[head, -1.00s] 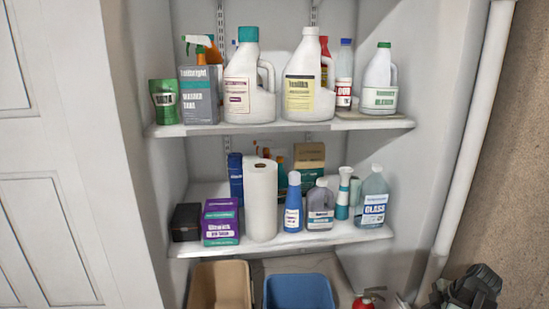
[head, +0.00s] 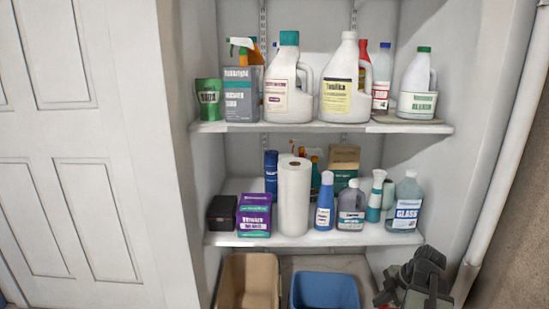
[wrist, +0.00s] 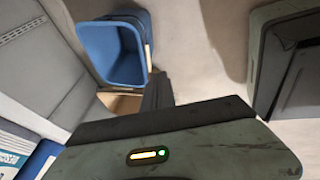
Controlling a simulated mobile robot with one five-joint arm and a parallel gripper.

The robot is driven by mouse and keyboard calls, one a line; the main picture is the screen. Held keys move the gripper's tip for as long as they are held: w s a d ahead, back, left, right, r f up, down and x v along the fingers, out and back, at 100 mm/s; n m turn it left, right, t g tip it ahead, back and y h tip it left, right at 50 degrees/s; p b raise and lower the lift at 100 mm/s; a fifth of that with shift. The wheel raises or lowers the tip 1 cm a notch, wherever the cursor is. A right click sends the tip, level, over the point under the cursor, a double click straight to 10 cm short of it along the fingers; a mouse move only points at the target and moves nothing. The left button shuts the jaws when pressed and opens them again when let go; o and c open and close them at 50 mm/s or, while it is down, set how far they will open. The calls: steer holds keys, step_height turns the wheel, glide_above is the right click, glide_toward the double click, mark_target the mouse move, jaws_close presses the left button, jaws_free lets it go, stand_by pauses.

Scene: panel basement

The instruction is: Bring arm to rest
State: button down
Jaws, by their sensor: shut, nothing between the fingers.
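My arm (head: 420,280) shows folded and dark grey at the lower right of the head view, in front of the shelf unit's right side. Its fingertips cannot be made out there. In the wrist view, my gripper (wrist: 157,92) points at the floor area near a blue bin (wrist: 108,50). Its dark fingers are together with nothing between them. The gripper is apart from the shelves and their bottles.
An upper shelf (head: 310,127) holds several cleaning bottles. A lower shelf (head: 300,239) holds a paper towel roll (head: 294,195), boxes and bottles. A tan bin (head: 248,280) and the blue bin (head: 325,290) stand below. A white door (head: 80,150) is left, a pipe (head: 510,150) right.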

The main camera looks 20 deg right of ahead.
steer(key=w+a+m+g+h+p, duration=0.1)
steer(key=w+a, duration=0.2)
steer(key=a, duration=0.9)
steer(key=w+a+m+g, duration=0.1)
steer(key=w+a+m, duration=0.1)
steer(key=a, duration=1.1)
steer(key=w+a+m+g+h+p, duration=0.1)
steer(key=w+a+g, duration=0.15)
steer(key=a, duration=0.95)
step_height(320, 180, up, 38)
steer(key=d+m+h+p, duration=0.1)
steer(key=m+p, duration=1)
steer(key=p, duration=2.6)
steer(key=shift+d+m+t+p, duration=0.25)
steer(key=shift+m+t+p, duration=0.1)
steer(key=shift+m+p, duration=0.05)
steer(key=shift+s, duration=0.2)
